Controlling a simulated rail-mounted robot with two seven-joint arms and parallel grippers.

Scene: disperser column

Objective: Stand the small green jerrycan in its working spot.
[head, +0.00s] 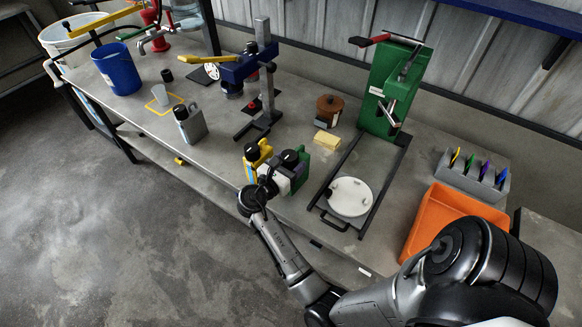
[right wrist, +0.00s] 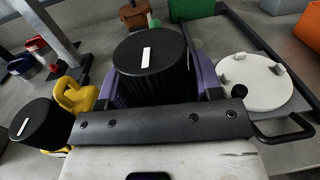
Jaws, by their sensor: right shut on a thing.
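The small green jerrycan (head: 303,173) with a black cap (head: 290,157) is near the bench's front edge, left of the green press. My right gripper (head: 287,175) is shut on it from the front. In the right wrist view the ribbed black cap (right wrist: 150,65) rises between the purple parts at the gripper, and the green body is hidden. I cannot tell whether its base touches the bench. A yellow jerrycan (head: 254,153) with a black cap stands close to its left; it also shows in the right wrist view (right wrist: 76,97). My left gripper is out of view.
A green press (head: 383,95) with a white round plate (head: 350,197) stands right. A blue stand (head: 245,68), yellow sponge (head: 327,140) and brown jar (head: 329,106) are behind. A grey jerrycan (head: 191,123) and yellow floor-style outline (head: 153,107) holding a clear cup are left. An orange tray (head: 450,210) is right.

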